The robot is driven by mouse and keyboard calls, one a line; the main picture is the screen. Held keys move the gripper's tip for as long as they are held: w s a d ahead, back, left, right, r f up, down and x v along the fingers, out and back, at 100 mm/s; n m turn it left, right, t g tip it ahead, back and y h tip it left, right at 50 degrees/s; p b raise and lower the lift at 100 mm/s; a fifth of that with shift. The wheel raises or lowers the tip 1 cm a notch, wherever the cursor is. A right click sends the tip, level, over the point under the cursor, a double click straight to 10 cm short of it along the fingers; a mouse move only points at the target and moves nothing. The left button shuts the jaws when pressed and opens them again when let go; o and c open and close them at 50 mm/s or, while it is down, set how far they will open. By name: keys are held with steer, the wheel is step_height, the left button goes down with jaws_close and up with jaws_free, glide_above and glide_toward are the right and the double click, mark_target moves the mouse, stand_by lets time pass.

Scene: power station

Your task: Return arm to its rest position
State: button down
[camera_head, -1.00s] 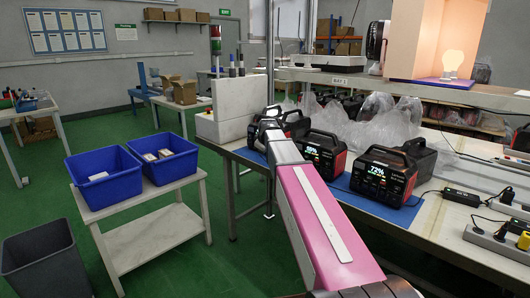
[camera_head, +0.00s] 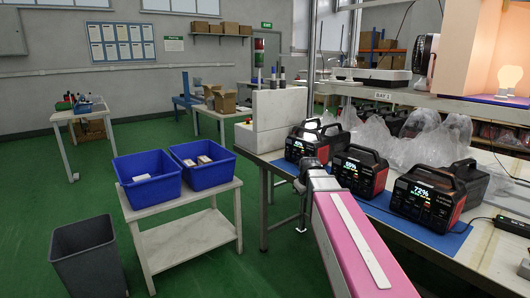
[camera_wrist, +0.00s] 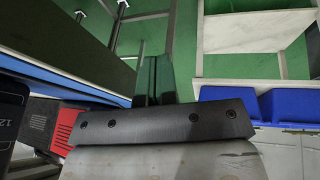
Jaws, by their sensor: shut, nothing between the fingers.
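My arm, with its pink link, reaches forward from the bottom right in the head view. My gripper (camera_head: 304,166) is at its far end, small in that view, in front of the left power station (camera_head: 302,146) and by the bench's front edge. In the wrist view, the dark fingers (camera_wrist: 153,80) are together with nothing between them. Green floor shows beyond them. A middle power station (camera_head: 359,171) and a right one (camera_head: 427,196) stand on the blue mat (camera_head: 402,220), screens lit.
The workbench (camera_head: 478,262) fills the right side, with clear plastic bags (camera_head: 428,140) behind. Two blue bins (camera_head: 149,177) sit on a white cart (camera_head: 181,234) at left. A grey waste bin (camera_head: 88,258) stands beside it. Green floor is open between cart and bench.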

steer(key=s+d+f+m+g, duration=0.1)
steer(key=s+f+m+g, duration=0.3)
steer(key=s+f, duration=1.3)
steer(key=s+m, duration=0.2)
steer(key=s, duration=0.1)
steer(key=shift+s+f+g, duration=0.15)
steer(key=shift+f+g, duration=0.15)
steer(key=shift+f, duration=0.1)
